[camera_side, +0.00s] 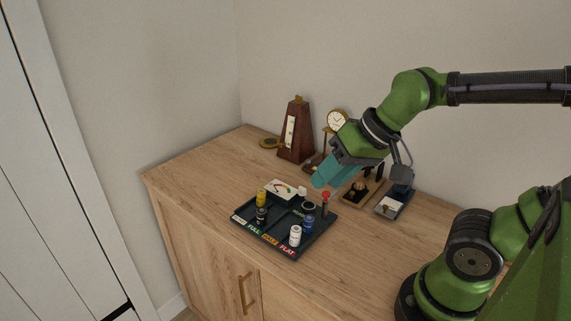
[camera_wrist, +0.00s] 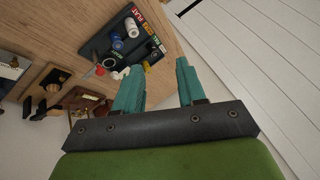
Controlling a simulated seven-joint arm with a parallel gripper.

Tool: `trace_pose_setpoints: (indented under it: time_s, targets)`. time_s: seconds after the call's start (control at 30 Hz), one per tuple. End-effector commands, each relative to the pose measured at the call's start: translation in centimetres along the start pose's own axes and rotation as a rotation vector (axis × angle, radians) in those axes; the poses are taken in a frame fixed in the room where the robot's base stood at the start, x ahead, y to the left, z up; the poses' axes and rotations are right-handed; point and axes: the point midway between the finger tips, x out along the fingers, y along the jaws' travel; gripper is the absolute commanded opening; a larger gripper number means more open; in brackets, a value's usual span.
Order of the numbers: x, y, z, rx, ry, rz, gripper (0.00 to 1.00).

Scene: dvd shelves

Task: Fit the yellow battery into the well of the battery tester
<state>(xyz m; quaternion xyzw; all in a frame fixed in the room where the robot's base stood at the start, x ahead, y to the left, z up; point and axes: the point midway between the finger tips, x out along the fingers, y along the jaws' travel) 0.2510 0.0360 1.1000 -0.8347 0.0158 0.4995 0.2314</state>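The yellow battery (camera_side: 261,196) stands upright at the back left of a dark tray (camera_side: 279,239), just behind a black battery (camera_side: 261,215). In the wrist view the yellow battery (camera_wrist: 146,66) shows small beside my left finger. The battery tester (camera_side: 281,188) has a white face with a coloured dial at the tray's back edge. A dark ring (camera_side: 308,206) to its right may be the well; I cannot tell for sure. My gripper (camera_side: 322,182) is above and behind the tray's right side, clear of the batteries. Its teal fingers (camera_wrist: 159,65) are apart with nothing between them.
A blue battery (camera_side: 308,224) and a white battery (camera_side: 295,236) stand on the tray's right. A red-topped post (camera_side: 325,197) rises at its right corner. A metronome (camera_side: 294,132), a clock (camera_side: 337,119) and small stands are behind. The cabinet top left of the tray is clear.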

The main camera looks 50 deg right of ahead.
Motion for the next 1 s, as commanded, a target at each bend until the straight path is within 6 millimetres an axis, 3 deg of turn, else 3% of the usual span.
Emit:
trace_pose_setpoints:
  time_s: [0.07,0.23,0.5,0.63,0.8,1.0]
  targets:
    - [1.7,-0.1,-1.7,0.153,-0.065,0.008,0.4]
    - [5.4,0.7,-6.3,0.738,-0.118,0.086,0.4]
    - [9.9,3.0,-12.1,1.626,-0.01,0.224,0.4]
    - [10.9,4.0,-14.5,2.018,0.088,0.239,0.4]
    - [10.4,4.3,-16.6,2.402,0.167,0.19,0.4]
    - [10.6,4.3,-16.6,2.583,0.188,0.179,0.4]
